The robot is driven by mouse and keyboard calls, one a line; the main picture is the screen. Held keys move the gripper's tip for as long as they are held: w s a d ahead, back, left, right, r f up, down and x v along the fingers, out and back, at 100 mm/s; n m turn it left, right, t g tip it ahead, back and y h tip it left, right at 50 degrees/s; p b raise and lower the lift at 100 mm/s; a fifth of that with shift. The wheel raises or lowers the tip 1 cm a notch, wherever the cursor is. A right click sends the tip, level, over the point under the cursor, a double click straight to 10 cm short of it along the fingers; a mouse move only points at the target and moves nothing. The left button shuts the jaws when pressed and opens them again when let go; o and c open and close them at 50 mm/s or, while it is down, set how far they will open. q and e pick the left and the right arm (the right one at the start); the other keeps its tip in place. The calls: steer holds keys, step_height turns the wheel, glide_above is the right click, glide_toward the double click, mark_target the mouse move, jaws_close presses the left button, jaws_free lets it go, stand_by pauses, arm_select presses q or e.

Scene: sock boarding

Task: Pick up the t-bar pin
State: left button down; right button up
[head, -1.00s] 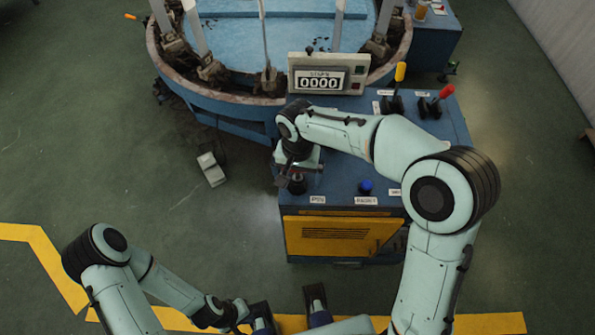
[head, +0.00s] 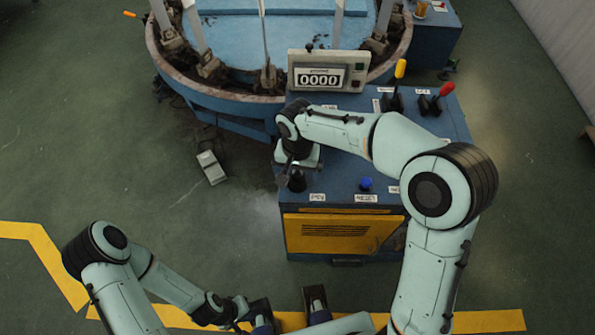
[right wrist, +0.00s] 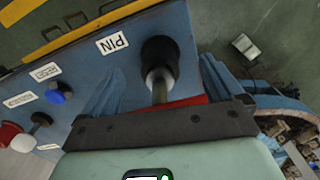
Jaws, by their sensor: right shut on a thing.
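The t-bar pin (right wrist: 159,88) shows in the right wrist view as a metal shaft in a black round socket (right wrist: 160,52) beside the PIN label. A red part (right wrist: 190,102) lies close to the gripper. My right gripper (right wrist: 160,92) has its blue fingers on both sides of the shaft and is shut on the pin; the exact contact is partly hidden. In the head view my right gripper (head: 283,176) is at the cabinet's left front edge, beside the black socket (head: 297,183). My left gripper (head: 243,314) is low in the head view; its jaws are unclear.
The blue cabinet (head: 345,182) carries a blue button (head: 366,184), yellow and red levers (head: 436,98) and a counter box (head: 329,72) reading 0000. The round blue machine (head: 235,108) stands behind. A grey pedal (head: 211,168) lies on the open green floor at left.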

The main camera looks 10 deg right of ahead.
step_height(320, 180, up, 22)
steer(key=p, duration=0.5)
steer(key=shift+r+p, duration=1.55)
steer(key=shift+r, duration=0.5)
arm_select(q)
steer(key=w+r, duration=0.5)
steer(key=r, duration=0.4)
steer(key=shift+r+t, duration=0.3)
steer(key=shift+t, duration=0.1)
arm_select(e)
steer(key=shift+f, duration=0.1)
